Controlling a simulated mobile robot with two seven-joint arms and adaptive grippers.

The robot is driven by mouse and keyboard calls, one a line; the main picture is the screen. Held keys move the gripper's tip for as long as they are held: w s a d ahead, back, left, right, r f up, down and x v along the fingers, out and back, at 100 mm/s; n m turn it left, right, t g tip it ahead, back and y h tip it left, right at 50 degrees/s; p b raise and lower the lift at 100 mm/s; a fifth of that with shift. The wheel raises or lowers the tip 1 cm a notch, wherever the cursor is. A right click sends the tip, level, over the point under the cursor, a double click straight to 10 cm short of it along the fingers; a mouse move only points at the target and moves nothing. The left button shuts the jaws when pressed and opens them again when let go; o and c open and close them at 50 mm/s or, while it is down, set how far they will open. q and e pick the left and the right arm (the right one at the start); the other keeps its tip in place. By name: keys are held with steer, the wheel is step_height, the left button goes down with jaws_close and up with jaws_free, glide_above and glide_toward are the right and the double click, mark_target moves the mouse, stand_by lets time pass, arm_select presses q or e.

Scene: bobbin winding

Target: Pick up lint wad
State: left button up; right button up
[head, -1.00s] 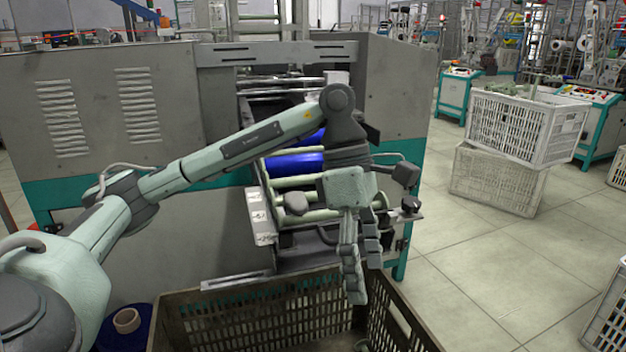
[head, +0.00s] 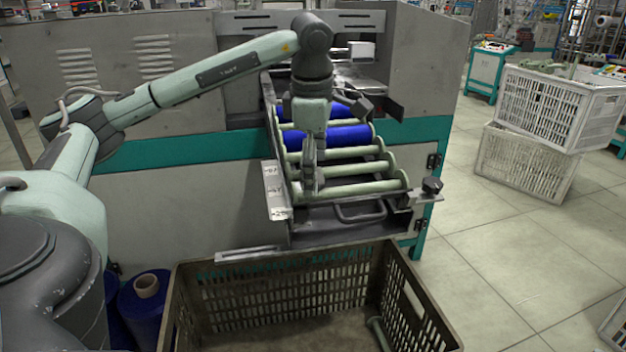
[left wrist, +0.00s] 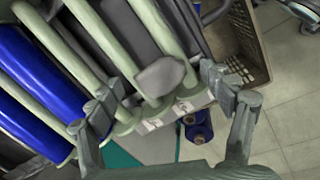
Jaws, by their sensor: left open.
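A smooth grey lump, which I take to be the lint wad (left wrist: 160,77), lies on the pale green rollers near the labelled side rail in the left wrist view. My left gripper (left wrist: 160,88) is open, with one finger on each side of the lump in that picture; contact cannot be told. In the head view, my left gripper (head: 311,186) points down over the left ends of the rollers and appears to hide the lump. My right gripper is not in view.
The machine's sloping rack (head: 275,190) holds pale green rollers and blue-wound bobbins (head: 345,136). A brown crate (head: 290,257) stands below it. Blue spools (head: 147,310) are left of the crate. White crates (head: 525,160) are stacked at the right on open floor.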

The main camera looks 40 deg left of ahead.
arm_select(q)
steer(key=shift+f, duration=0.15)
steer(key=c, duration=0.9)
steer(key=shift+o, duration=0.2)
